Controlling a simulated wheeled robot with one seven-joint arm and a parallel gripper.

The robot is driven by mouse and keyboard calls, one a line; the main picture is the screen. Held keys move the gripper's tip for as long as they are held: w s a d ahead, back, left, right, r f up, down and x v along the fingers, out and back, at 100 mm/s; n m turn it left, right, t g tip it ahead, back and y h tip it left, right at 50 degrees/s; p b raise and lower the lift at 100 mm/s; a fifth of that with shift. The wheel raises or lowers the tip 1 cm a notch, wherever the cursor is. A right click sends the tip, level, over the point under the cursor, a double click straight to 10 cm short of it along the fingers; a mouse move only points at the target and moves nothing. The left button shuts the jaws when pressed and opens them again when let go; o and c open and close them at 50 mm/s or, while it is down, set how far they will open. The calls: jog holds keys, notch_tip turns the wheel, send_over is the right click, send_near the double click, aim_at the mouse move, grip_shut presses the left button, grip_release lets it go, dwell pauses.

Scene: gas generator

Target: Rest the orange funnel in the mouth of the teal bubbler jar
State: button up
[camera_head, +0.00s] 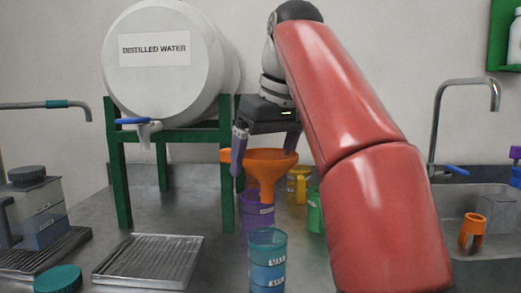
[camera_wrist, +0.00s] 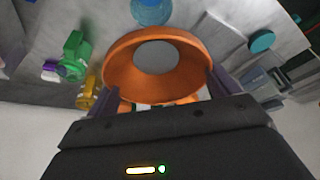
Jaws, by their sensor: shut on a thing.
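The orange funnel (camera_head: 265,165) is held wide end up, with its spout pointing down. My gripper (camera_head: 264,155) is shut on the funnel, its fingers at opposite sides of the rim. The wrist view also shows the funnel (camera_wrist: 125,70) between the fingertips of my gripper (camera_wrist: 155,92). The teal bubbler jar (camera_head: 267,262) stands upright on the counter, lower in the head view and nearer the camera than the funnel. Its round top (camera_wrist: 152,10) shows beyond the funnel in the wrist view. The spout end overlaps the purple container in the head view; I cannot tell whether they touch.
A purple container (camera_head: 257,212), a yellow one (camera_head: 298,184) and a green one (camera_head: 315,210) stand near the funnel. A green stand (camera_head: 120,180) holds the distilled water tank (camera_head: 160,80). A metal drain tray (camera_head: 150,262) and teal lid (camera_head: 58,280) lie left; a sink (camera_head: 480,225) is right.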

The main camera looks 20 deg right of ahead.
aim_at(276, 175)
jog(key=shift+s+f+b, duration=0.1)
jog(key=shift+f+b, duration=0.3)
jog(key=shift+f, duration=2.4)
jog(key=shift+f+b, duration=2.2)
jog(key=shift+f, duration=0.6)
jog(key=o, duration=0.8)
jog(key=shift+c, duration=0.2)
jog(key=shift+p+v, duration=1.45)
jog(key=shift+v, duration=2.45)
